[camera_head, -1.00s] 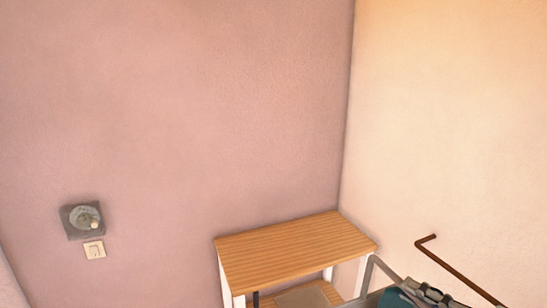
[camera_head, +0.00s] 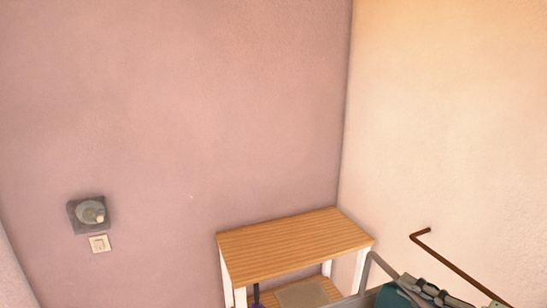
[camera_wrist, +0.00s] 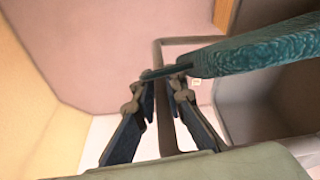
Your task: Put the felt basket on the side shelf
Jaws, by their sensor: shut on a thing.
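The side shelf is likely the wooden unit (camera_head: 290,240) with white legs in the corner, lower middle of the head view; its top is bare. My gripper (camera_head: 425,291) is at the bottom right of that view, partly cut off. A teal textured thing (camera_head: 393,296), likely the felt basket, is beside it. In the wrist view, my gripper (camera_wrist: 163,75) is shut on the thin edge of this teal thing (camera_wrist: 265,48), which stretches to the right. Most of its body is out of frame, and its contents cannot be seen.
A grey metal bar (camera_head: 368,268) stands between the wooden unit and my gripper. A brown rail (camera_head: 455,265) is by the right wall. A dark upright item (camera_head: 256,296) and a flat grey piece (camera_head: 302,295) are on the unit's lower level.

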